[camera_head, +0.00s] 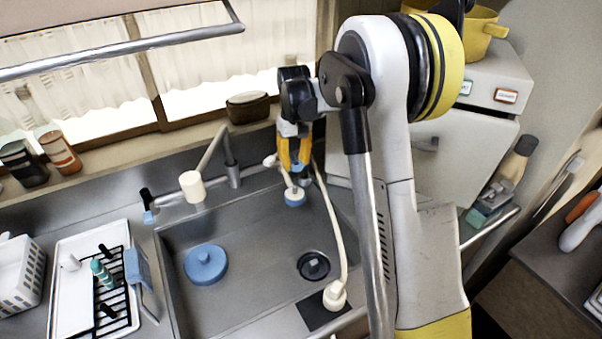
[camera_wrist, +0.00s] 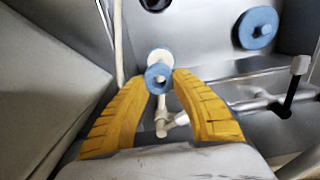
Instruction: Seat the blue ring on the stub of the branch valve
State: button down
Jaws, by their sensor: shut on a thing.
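The blue ring (camera_wrist: 158,78) is pinched between the yellow fingertips of my gripper (camera_wrist: 164,80), its hole facing the wrist camera. In the head view my gripper (camera_head: 294,162) points down over the back right of the sink, with a bit of blue at its tips. Just beyond the ring in the wrist view is a white end with a blue rim (camera_wrist: 160,57), which also shows below the fingers in the head view (camera_head: 295,197). White pipe fittings (camera_wrist: 163,122) lie behind the ring. I cannot tell which part is the branch valve's stub, or whether the ring touches it.
The sink (camera_head: 250,250) holds a round blue lid (camera_head: 205,263) and a dark drain (camera_head: 313,265). A cream hose (camera_head: 333,230) runs down right of my gripper. A faucet (camera_head: 192,187) stands at left. A dish rack (camera_head: 100,290) is further left.

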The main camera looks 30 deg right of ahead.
jog(key=shift+w+r, duration=0.15)
jog(key=shift+w, duration=0.5)
jog(key=shift+a, duration=0.1)
jog(key=b, duration=0.3)
send_over(294, 187)
jog(key=shift+w+f, duration=0.2)
jog(key=shift+f, duration=1.05)
jog(key=shift+w+f, duration=0.2)
jog(key=shift+f, duration=1.05)
jog(key=shift+f, duration=0.2)
jog(key=shift+d+f+b, duration=0.2)
jog(key=shift+f+b, duration=1.05)
jog(key=shift+f, duration=0.25)
jog(key=shift+f+b, duration=1.2)
jog(key=shift+f, duration=0.6)
